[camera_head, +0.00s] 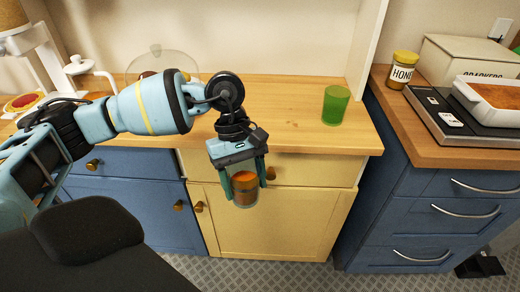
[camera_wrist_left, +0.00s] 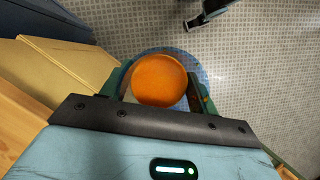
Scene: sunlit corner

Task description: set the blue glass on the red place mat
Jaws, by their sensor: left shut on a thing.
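My left gripper (camera_head: 246,184) is shut on a clear, faintly bluish glass (camera_head: 244,202), held upright in front of the cream cabinet, beyond the counter's front edge and above the floor. Something round and orange is inside the glass. In the left wrist view the gripper (camera_wrist_left: 160,92) has a finger on each side of the glass, whose blue-tinted rim (camera_wrist_left: 203,74) shows around the orange thing. I see no clear red place mat. My right gripper is not in view.
A green glass (camera_head: 336,104) stands on the wooden counter (camera_head: 290,95), which has free room left of it. A glass dome (camera_head: 150,66) and a red round thing (camera_head: 22,102) are at left. A honey jar (camera_head: 402,70), crackers box (camera_head: 465,58) and dish (camera_head: 492,96) are at right.

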